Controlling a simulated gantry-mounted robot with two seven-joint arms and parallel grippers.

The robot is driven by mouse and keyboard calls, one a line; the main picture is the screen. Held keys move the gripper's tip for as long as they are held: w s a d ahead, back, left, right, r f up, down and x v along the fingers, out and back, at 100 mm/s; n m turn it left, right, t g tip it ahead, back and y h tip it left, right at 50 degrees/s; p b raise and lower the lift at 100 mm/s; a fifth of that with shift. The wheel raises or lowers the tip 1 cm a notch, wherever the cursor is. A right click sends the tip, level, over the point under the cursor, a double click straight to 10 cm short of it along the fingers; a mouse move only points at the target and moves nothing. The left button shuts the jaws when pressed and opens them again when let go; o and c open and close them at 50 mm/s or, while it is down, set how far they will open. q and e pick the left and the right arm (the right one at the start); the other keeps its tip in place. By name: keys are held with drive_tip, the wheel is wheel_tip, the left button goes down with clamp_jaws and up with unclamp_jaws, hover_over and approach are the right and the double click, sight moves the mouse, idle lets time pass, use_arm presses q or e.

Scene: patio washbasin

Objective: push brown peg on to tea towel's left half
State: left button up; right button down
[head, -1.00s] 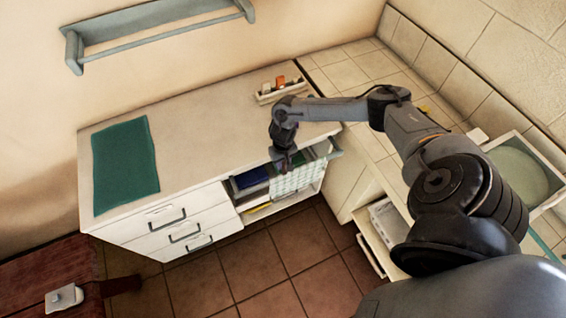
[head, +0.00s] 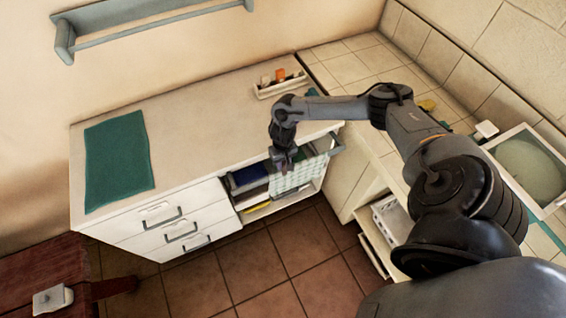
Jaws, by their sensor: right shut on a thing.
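The tea towel (head: 297,178), pale with a check pattern, hangs over a rail at the front of the open shelf below the counter. My right gripper (head: 283,168) points down at the towel's top left, close in front of the rail. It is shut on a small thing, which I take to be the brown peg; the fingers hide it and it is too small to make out. Whether it touches the towel I cannot tell. My left gripper is out of view.
A small white tray (head: 283,91) with orange and white items stands on the counter's back right. A green cloth (head: 118,160) lies at the counter's left. Drawers with dark handles (head: 183,230) are left of the shelf. The tiled counter is at right.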

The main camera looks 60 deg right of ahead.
drive_tip(key=shift+f, duration=0.35)
drive_tip(key=shift+f+b, duration=0.65)
drive_tip(key=shift+f, duration=0.5)
drive_tip(key=c, duration=0.8)
unclamp_jaws()
